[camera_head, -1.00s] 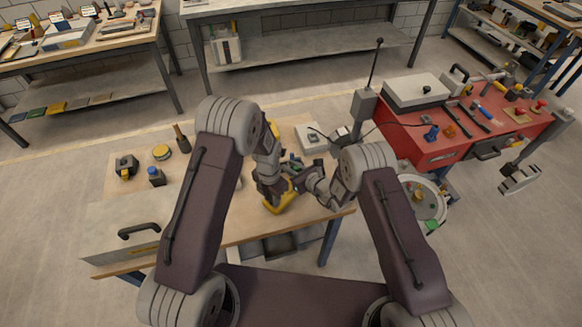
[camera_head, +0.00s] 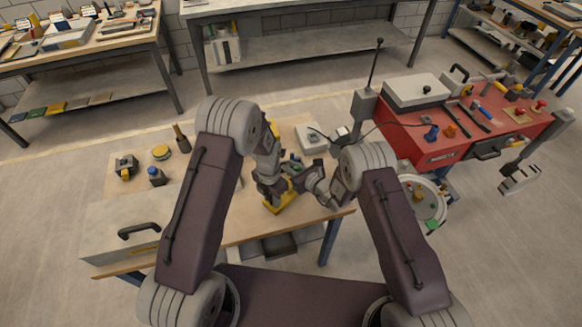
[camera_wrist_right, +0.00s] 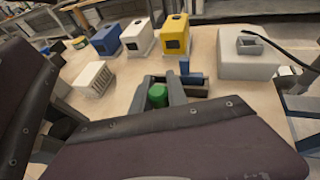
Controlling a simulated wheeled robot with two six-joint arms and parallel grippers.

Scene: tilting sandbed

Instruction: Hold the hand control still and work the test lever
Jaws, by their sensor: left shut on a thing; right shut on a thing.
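The yellow hand control (camera_head: 285,203) is on the wooden bench near its front edge, partly hidden by my grippers. My left gripper (camera_head: 277,193) comes down over it from above and is shut on it, as far as the overlap shows. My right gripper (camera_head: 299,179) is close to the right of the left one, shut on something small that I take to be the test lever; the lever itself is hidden.
A white box (camera_head: 311,138) stands behind the grippers. A grey toolbox (camera_head: 125,237) fills the bench's front left. In the right wrist view, a green cylinder (camera_wrist_right: 157,95) and yellow (camera_wrist_right: 176,36), white and blue housings are close. A red cabinet (camera_head: 425,148) stands right.

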